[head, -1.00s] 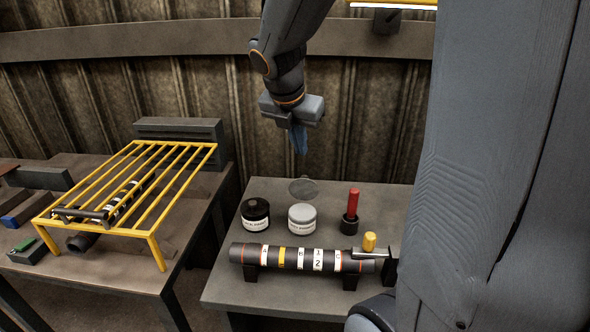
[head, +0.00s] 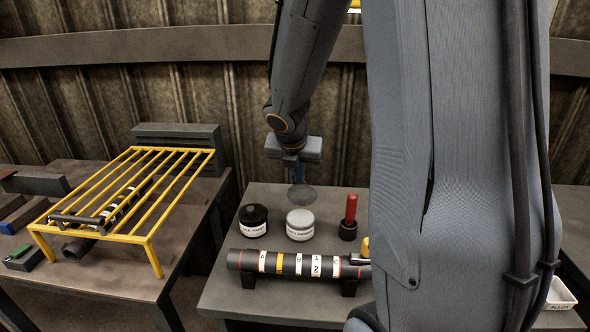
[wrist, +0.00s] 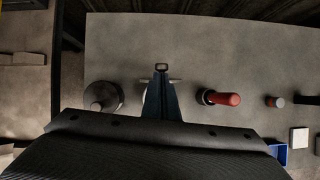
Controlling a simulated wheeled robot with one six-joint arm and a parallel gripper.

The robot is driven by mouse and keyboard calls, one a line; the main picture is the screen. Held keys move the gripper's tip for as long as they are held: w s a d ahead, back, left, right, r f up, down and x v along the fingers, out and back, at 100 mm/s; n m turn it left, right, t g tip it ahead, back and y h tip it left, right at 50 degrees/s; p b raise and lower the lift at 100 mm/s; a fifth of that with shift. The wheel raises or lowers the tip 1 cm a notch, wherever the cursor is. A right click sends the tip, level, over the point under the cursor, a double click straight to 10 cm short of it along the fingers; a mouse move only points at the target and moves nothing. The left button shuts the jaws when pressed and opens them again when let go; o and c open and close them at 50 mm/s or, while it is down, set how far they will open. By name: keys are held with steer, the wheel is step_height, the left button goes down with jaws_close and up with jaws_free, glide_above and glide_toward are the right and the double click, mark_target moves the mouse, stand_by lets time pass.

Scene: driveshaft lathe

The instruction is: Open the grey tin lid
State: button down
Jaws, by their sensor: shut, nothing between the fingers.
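The grey tin (head: 300,226) stands upright on the grey table, with a white label on its front. Its grey lid (head: 302,197) is a round disc standing raised behind the tin's top. In the wrist view the lid (wrist: 175,81) shows nearly edge-on, with a small loop handle (wrist: 161,67) on its far side. My gripper (head: 298,178) is above and behind the tin, its blue fingers shut and empty, close to the lid. In the wrist view my gripper (wrist: 161,78) hides most of the tin; I cannot tell whether the fingers touch the lid.
A black tin (head: 253,222) stands left of the grey tin, and a red-handled tool (head: 351,209) stands to its right. A banded shaft (head: 290,264) lies in front on supports. A yellow rack (head: 150,238) stands on the left table (head: 90,275).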

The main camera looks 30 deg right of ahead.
steer(key=shift+w+d+f, duration=0.4)
steer(key=shift+d+f, duration=0.1)
steer(key=shift+f, duration=0.1)
steer(key=shift+s+f, duration=0.1)
steer(key=shift+f, duration=0.05)
steer(key=shift+w+d+p, duration=0.75)
steer(key=shift+d+p, duration=0.05)
steer(key=shift+p, duration=0.45)
steer(key=shift+w+d, duration=0.15)
steer(key=shift+w, duration=0.2)
steer(key=shift+w+p, duration=0.3)
steer(key=shift+w, duration=0.25)
steer(key=shift+d, duration=0.1)
